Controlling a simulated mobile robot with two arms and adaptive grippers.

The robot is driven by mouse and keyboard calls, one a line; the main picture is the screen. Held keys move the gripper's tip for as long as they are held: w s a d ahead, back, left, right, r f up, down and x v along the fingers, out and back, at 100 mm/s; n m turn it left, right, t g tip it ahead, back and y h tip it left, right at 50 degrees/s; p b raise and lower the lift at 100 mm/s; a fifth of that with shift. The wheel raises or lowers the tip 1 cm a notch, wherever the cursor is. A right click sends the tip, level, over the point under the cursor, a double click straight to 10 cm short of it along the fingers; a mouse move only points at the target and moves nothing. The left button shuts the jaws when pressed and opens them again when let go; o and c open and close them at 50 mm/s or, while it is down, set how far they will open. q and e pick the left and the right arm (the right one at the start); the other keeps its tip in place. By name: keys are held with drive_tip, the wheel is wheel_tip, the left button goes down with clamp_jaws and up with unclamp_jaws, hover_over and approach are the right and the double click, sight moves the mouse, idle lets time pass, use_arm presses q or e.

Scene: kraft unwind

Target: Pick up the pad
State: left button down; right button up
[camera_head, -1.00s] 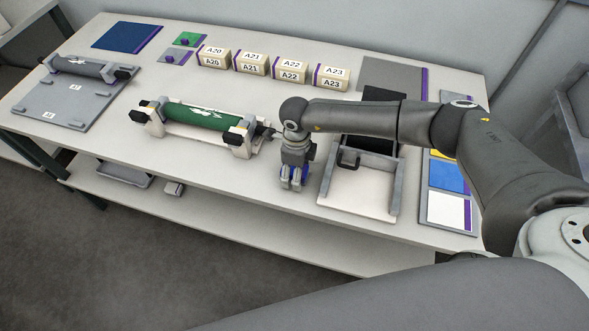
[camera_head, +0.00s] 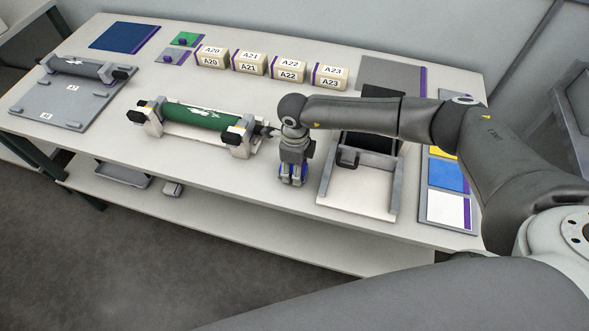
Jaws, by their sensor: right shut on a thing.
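My right gripper (camera_head: 292,180) points down at the front part of the table, between the green roll (camera_head: 203,117) on its stand and the grey open-fronted tray (camera_head: 395,190). Its fingers with blue parts are shut close together on something small. The pad is mostly hidden by the fingers, and its shape cannot be made out. The gripper is low, at or just above the white table top (camera_head: 250,190); I cannot tell if it touches. My left gripper is not in view.
Labelled boxes (camera_head: 250,63) stand in a row at the back. A grey roll on a plate (camera_head: 60,100) is at the left. A board with yellow, blue and white swatches (camera_head: 447,177) is at the right. The table's front edge is close to my right gripper.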

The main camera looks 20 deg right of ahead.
drive_tip(key=shift+r, duration=0.35)
drive_tip(key=s+a+r+b, duration=0.6)
drive_tip(key=a+r, duration=0.5)
drive_tip(key=a, duration=0.1)
drive_tip(key=shift+s+a+r+b, duration=0.25)
drive_tip(key=shift+s+r+b, duration=0.05)
